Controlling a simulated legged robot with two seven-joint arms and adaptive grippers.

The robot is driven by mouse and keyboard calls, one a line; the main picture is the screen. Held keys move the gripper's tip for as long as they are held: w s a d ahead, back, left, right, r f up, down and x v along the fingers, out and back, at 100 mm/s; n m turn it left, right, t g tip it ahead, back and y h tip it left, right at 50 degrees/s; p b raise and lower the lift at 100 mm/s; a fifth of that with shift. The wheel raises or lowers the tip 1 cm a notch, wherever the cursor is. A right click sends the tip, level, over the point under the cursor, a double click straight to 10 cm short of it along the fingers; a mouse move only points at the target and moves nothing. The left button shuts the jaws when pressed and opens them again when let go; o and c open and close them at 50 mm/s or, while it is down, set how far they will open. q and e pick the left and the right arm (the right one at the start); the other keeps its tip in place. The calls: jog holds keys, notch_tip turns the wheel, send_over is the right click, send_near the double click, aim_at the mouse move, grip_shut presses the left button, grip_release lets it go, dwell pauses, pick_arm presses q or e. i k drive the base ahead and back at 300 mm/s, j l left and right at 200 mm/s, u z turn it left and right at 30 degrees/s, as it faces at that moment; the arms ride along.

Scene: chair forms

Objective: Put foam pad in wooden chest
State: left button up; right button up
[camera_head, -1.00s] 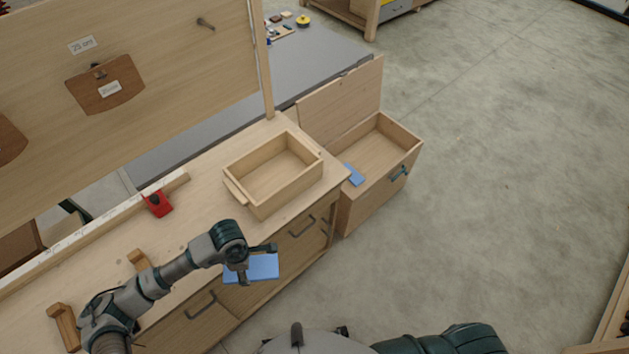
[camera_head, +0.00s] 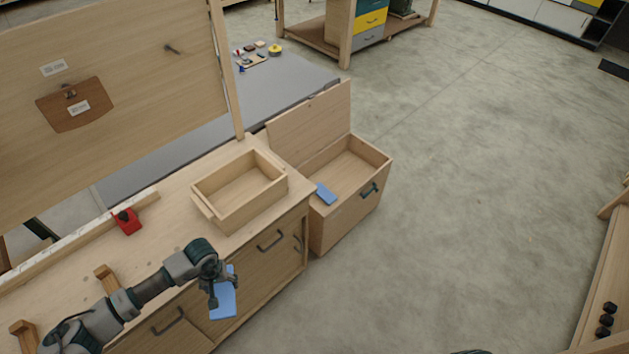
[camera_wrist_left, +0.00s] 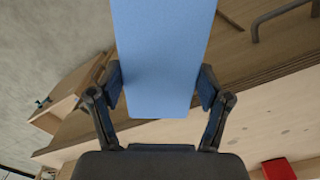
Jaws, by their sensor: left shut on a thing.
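My left gripper (camera_head: 222,283) is shut on a blue foam pad (camera_head: 224,303), held in front of the workbench's drawer fronts. In the left wrist view the pad (camera_wrist_left: 163,60) sits between both fingers (camera_wrist_left: 160,90) and extends away from the palm. The wooden chest (camera_head: 340,222) stands on the floor to the right of the workbench, with its lid (camera_head: 312,122) raised at the back. A second blue pad (camera_head: 326,194) lies at the chest's left edge; whether it rests on the rim or inside, I cannot tell. My right gripper is not in view.
An open wooden box (camera_head: 222,217) stands on the workbench (camera_head: 185,215), between my left gripper and the chest. A red object (camera_head: 127,222) and wooden blocks (camera_head: 107,278) are also on the bench. The floor (camera_head: 470,200) right of the chest is clear.

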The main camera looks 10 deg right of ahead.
aim_at(350, 180)
jog(key=i+l+z, duration=0.6)
jog(key=l+z, duration=0.2)
jog(key=i+l+z, duration=0.1)
jog(key=i+z, duration=0.35)
jog(key=i+l+z, duration=0.1)
jog(key=i+z, duration=0.3)
jog(key=k, duration=0.1)
